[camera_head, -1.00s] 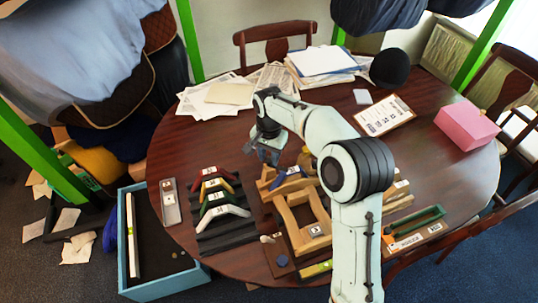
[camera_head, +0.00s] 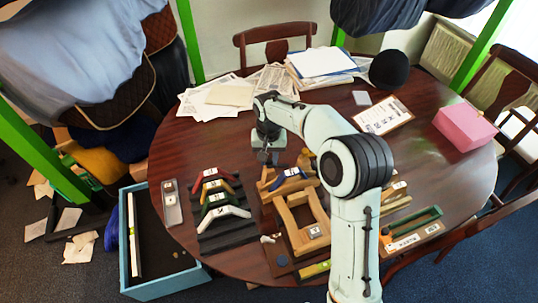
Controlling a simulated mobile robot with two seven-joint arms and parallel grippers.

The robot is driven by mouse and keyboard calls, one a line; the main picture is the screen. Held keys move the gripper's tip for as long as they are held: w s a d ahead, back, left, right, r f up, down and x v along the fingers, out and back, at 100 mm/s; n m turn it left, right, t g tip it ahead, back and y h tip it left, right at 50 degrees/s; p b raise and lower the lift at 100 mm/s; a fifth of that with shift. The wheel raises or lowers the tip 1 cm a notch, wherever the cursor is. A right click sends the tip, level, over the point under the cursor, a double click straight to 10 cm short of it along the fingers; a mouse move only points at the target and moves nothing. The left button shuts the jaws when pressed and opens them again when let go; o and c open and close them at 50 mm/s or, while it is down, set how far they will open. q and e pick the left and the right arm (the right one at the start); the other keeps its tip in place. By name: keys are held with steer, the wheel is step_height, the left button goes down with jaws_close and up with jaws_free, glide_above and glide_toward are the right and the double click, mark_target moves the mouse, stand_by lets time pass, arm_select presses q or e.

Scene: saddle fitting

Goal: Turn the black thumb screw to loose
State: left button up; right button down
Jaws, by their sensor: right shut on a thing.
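My right gripper (camera_head: 266,160) points down at the back left end of the wooden stand (camera_head: 300,222), in the middle of the table. Its fingers are shut on a small dark thing, which I take to be the black thumb screw; the fingers mostly hide it. The stand has a light wooden frame, with a blue angled piece (camera_head: 291,174) lying across its back part. My left gripper is not in view.
Red, yellow, green and white angled pieces (camera_head: 222,213) sit on a dark rack left of the stand. A grey tray (camera_head: 172,204) lies farther left. Papers (camera_head: 225,95), a clipboard (camera_head: 384,116) and a pink box (camera_head: 466,126) are behind.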

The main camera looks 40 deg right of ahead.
steer(key=n+p, duration=0.1)
steer(key=n, duration=0.3)
steer(key=shift+n, duration=0.3)
steer(key=n+p, duration=0.1)
steer(key=n, duration=0.9)
steer(key=shift+n+p, duration=0.4)
arm_select(q)
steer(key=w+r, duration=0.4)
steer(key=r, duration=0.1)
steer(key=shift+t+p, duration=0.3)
steer(key=shift+p, duration=0.1)
arm_select(e)
steer(key=n, duration=0.5)
steer(key=shift+n, duration=0.3)
steer(key=c, duration=0.9)
jaws_free()
